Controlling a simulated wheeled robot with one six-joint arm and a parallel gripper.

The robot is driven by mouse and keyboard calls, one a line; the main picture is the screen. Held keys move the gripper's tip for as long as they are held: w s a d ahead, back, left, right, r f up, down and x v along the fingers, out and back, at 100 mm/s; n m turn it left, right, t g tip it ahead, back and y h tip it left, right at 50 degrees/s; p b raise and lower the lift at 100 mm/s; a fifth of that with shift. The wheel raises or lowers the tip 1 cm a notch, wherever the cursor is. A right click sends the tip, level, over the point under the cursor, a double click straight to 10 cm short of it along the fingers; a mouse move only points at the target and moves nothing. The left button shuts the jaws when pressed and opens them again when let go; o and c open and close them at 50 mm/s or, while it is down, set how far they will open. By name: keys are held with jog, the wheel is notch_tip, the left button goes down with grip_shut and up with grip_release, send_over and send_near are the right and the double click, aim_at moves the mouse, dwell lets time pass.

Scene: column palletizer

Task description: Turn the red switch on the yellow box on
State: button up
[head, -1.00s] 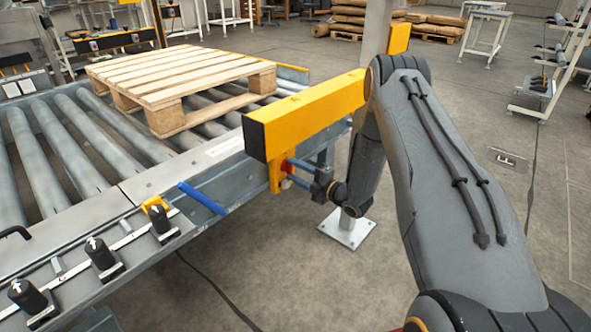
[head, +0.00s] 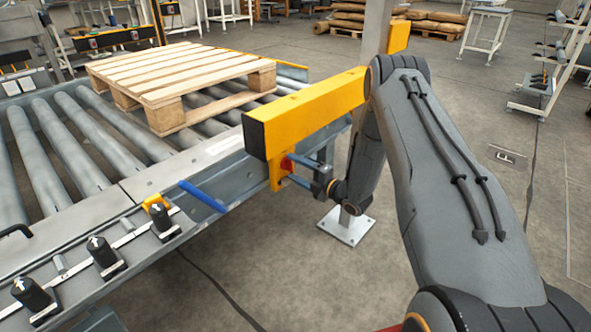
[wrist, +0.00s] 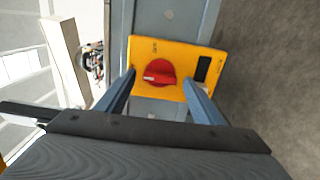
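The yellow box (wrist: 180,50) hangs on the conveyor's side, and its face fills the upper middle of the wrist view. The red rotary switch (wrist: 158,72) sits on that face, with a pale mark on the left of its handle. In the head view the red switch (head: 287,163) shows edge-on on the yellow box (head: 276,172), under a yellow beam. My gripper (wrist: 160,82) is open, with one blue-grey finger on each side of the switch and a gap to it. In the head view my gripper (head: 301,170) points left at the box. Fingertip depth is hard to judge.
The yellow beam (head: 305,115) runs just above my gripper. A roller conveyor (head: 95,135) carries a wooden pallet (head: 180,80). A blue handle (head: 202,196) and several black knobs (head: 102,251) line its near edge. A grey post (head: 347,225) stands behind my arm. Floor below is clear.

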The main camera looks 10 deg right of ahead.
jog(key=shift+s, duration=0.1)
jog(key=p+v, duration=0.1)
jog(key=v, duration=0.6)
jog(key=shift+s, duration=0.25)
jog(key=shift+d, duration=0.15)
